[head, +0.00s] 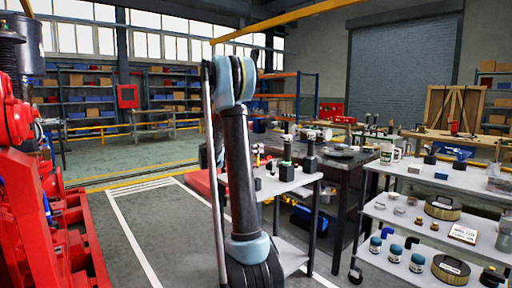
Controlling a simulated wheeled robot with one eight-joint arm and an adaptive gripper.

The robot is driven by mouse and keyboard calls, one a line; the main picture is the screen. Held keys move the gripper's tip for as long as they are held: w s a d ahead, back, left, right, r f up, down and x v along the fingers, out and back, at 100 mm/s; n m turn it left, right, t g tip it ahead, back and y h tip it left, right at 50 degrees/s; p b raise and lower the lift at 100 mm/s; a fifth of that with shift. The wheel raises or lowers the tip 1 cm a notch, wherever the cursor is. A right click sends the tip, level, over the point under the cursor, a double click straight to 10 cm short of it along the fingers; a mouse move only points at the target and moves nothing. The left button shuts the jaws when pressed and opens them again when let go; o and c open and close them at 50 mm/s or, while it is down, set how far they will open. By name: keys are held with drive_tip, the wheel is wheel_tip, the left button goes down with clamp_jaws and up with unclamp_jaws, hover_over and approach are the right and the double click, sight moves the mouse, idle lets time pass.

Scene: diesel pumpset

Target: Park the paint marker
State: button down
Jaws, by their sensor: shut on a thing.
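I cannot make out the paint marker in the head view. My gripper is not visible either; my own upright arm fills the middle of the picture and hides what is behind it. A small white table (290,184) stands just right of my arm. On it are a dark block with an upright piece (287,152), a dark upright cylinder (311,153) and small red and yellow items (258,155), too small to identify. I cannot tell whether any of these is a marker holder.
A red pumpset (60,225) stands close on the left. A dark workbench (350,172) is behind the white table. A white shelf cart (425,225) with jars and filters stands at the right. Marked floor between pumpset and table is clear.

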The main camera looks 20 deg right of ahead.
drive_tip(key=shift+f, duration=4.4)
drive_tip(key=shift+a+f, duration=0.1)
drive_tip(key=shift+f, duration=0.85)
drive_tip(key=c, duration=1.5)
unclamp_jaws()
drive_tip(key=a, duration=1.2)
drive_tip(key=shift+s, duration=0.2)
drive_tip(key=shift+s, duration=0.1)
